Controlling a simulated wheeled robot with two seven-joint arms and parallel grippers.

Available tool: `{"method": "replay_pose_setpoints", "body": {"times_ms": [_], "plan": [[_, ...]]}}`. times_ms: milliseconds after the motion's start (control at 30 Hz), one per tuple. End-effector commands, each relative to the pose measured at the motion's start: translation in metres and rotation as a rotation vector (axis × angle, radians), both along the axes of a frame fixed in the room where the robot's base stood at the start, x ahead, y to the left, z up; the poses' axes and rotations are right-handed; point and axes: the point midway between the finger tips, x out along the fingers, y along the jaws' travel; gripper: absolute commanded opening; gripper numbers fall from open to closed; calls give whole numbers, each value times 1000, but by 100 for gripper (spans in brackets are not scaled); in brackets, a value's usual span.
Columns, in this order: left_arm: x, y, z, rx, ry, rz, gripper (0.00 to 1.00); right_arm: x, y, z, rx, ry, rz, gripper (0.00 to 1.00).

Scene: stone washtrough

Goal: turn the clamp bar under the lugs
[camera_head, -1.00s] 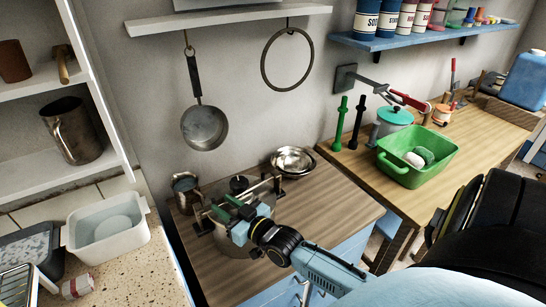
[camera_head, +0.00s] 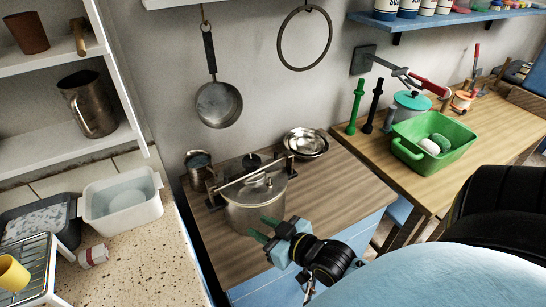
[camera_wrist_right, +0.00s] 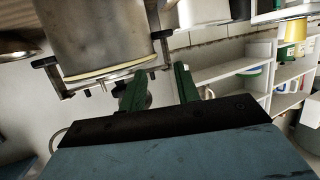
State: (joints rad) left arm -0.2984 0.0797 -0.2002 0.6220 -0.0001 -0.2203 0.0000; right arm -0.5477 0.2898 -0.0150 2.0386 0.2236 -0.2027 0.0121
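A steel pot (camera_head: 255,212) with a metal lid (camera_head: 256,190) stands on the wooden counter at centre. The clamp bar (camera_head: 240,178) lies across the lid, with dark lugs (camera_head: 213,197) at the rim on its two ends. I cannot tell whether the bar ends sit under the lugs. In the right wrist view the pot (camera_wrist_right: 95,30) appears upside down at upper left. My left gripper is out of view.
A metal jug (camera_head: 198,169) and steel bowls (camera_head: 305,142) stand behind the pot. A green basin (camera_head: 434,143) is on the right counter, beside upright green and black handles. A white tub (camera_head: 121,203) stands left. The counter right of the pot is clear.

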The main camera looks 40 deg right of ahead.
Motion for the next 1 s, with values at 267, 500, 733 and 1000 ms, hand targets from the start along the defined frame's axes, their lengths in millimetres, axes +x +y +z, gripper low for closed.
{"method": "replay_pose_setpoints", "body": {"times_ms": [267, 500, 733, 1000], "plan": [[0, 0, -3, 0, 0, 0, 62, -18, 19, -31, -38, 225, 11, 32], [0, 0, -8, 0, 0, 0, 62, -37, 27, -74, -70, 407, 9, 32], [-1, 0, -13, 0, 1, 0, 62, -50, 27, -118, -85, 508, 3, 32], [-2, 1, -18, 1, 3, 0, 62, -60, 26, -152, -95, 565, -2, 32]]}}
